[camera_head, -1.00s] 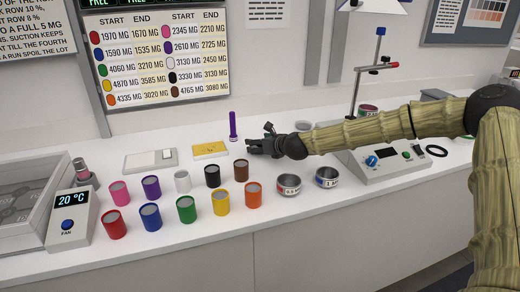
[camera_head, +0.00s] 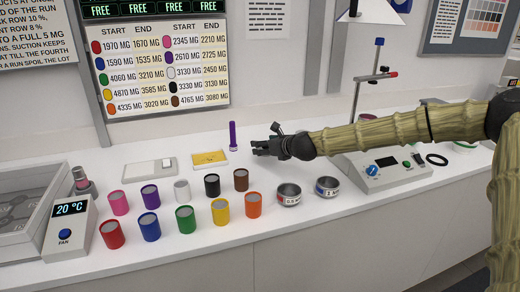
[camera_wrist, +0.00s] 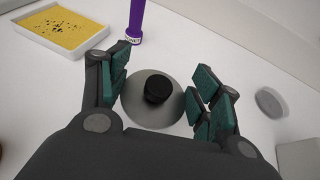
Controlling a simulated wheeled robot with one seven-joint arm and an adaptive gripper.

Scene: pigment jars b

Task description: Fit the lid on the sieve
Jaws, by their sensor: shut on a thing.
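My gripper (camera_head: 262,147) is over the back middle of the bench, right of the purple tube. In the wrist view its green-padded fingers (camera_wrist: 158,100) stand on both sides of a round grey lid (camera_wrist: 135,108) with a black knob (camera_wrist: 157,90). The gripper is shut on this lid; I cannot tell how far it is above the bench. In the head view I cannot make the lid out. Two open metal rings with labels, which look like sieves, stand on the bench in front of the arm: a left one (camera_head: 289,196) and a right one (camera_head: 327,187).
A purple tube (camera_head: 233,137) stands near the gripper, beside a tray of yellow powder (camera_head: 209,159). Several coloured jars, such as the orange one (camera_head: 254,206), stand left of the rings. A control box (camera_head: 385,176) with a stand is at right. A grey disc (camera_wrist: 270,102) lies apart.

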